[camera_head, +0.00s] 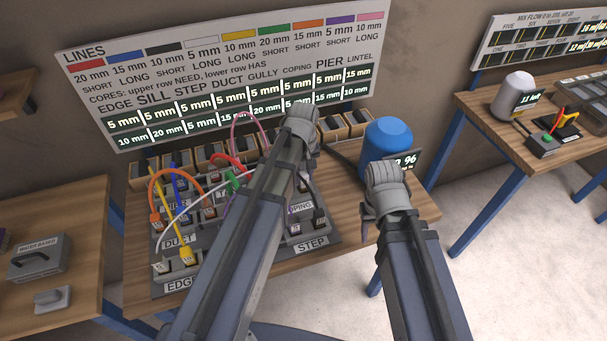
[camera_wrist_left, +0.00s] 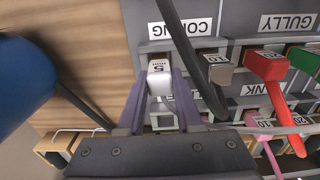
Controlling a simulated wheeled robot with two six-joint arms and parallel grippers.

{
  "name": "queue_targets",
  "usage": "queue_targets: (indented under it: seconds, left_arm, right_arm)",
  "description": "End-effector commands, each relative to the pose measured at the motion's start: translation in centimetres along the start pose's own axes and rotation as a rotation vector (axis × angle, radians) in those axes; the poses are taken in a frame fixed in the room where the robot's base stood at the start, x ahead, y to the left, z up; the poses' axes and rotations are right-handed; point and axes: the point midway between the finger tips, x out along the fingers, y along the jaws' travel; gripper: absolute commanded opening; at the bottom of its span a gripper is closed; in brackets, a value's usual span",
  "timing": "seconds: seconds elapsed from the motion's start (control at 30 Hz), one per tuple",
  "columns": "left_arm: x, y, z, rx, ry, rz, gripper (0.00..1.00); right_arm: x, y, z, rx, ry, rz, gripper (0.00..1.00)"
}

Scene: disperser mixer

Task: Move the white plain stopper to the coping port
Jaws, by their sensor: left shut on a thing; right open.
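My left gripper shows in the left wrist view (camera_wrist_left: 158,88), its purple fingers shut on a white stopper (camera_wrist_left: 160,68) marked 5. The stopper is over or at the row of sockets beside the COPING label (camera_wrist_left: 185,28); I cannot tell whether it is seated. In the head view the left arm's wrist is over the back of the grey board (camera_head: 325,232), and its fingers and the stopper are hidden. The COPING label shows partly in the head view (camera_head: 300,207), right of my left arm. My right gripper (camera_head: 372,215) is open, right of the board; its fingers are mostly hidden.
Several coloured leads arch over the board's left side. A blue-topped vessel (camera_head: 387,138) stands behind my right gripper. Small boxes (camera_head: 352,122) line the back.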

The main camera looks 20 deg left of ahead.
Motion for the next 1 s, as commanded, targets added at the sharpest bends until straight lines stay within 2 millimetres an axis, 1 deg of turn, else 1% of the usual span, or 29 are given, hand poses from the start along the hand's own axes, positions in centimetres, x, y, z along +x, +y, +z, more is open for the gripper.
queue_targets:
  seconds: [0.57, 0.6, 0.87, 1.0]
  left_arm:
    - [1.5, 0.0, 0.0, 0.0, 0.0, 0.0, 0.0]
    - [1.3, 0.0, 0.0, 0.0, 0.0, 0.0, 0.39]
    - [1.3, 0.0, 0.0, 0.0, 0.0, 0.0, 0.68]
    - [1.3, 0.0, 0.0, 0.0, 0.0, 0.0, 0.69]
  right_arm:
    - [1.5, -0.1, -0.1, 0.0, 0.0, 0.0, 0.5]
    - [1.3, -0.1, -0.1, 0.0, 0.0, 0.0, 0.5]
    - [1.3, -0.1, -0.1, 0.0, 0.0, 0.0, 0.5]
    - [1.3, -0.1, -0.1, 0.0, 0.0, 0.0, 0.5]
